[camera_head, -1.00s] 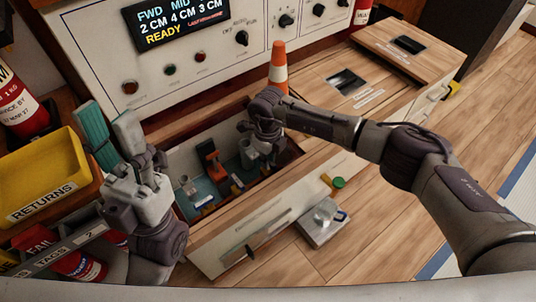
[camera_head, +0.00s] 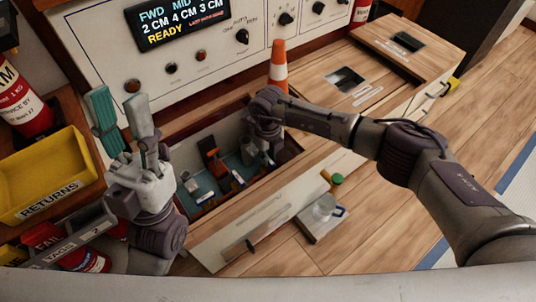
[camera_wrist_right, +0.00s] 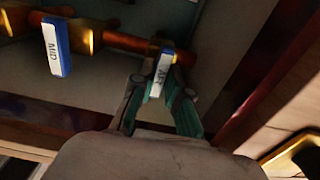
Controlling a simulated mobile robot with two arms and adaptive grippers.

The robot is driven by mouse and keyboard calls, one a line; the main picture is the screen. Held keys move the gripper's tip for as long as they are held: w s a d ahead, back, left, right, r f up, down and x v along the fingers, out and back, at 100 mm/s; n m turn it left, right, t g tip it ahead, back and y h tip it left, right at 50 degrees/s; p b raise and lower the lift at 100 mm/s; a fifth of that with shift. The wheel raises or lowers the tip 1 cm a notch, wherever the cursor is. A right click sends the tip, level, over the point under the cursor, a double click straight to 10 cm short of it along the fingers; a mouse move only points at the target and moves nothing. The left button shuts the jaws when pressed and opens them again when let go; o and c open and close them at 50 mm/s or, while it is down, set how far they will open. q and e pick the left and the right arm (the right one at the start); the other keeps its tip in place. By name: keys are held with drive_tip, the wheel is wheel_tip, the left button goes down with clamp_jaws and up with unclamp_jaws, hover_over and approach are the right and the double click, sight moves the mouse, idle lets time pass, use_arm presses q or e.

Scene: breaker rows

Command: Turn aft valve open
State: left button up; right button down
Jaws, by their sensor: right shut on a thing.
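The aft valve handle (camera_wrist_right: 160,76) is a blue lever with a white AFT label. It hangs from a copper pipe (camera_wrist_right: 135,43), tilted slightly in the right wrist view. The teal fingers of my right gripper (camera_wrist_right: 158,88) are shut on it. In the head view my right gripper (camera_head: 264,152) reaches into the open floor bay and hides the aft handle. The mid valve handle (camera_wrist_right: 56,48), blue with a MID label, hangs to the left of it.
The bay (camera_head: 200,165) holds other valve parts. A control panel with a display (camera_head: 180,22) reading READY stands behind. An orange cone (camera_head: 278,68) stands beside my right arm. A yellow RETURNS bin (camera_head: 45,180) and a tag tray (camera_head: 75,240) are at left.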

drive_tip(key=c, duration=1.2)
unclamp_jaws()
drive_tip(key=shift+o, duration=0.2)
wheel_tip(320, 180, up, 12)
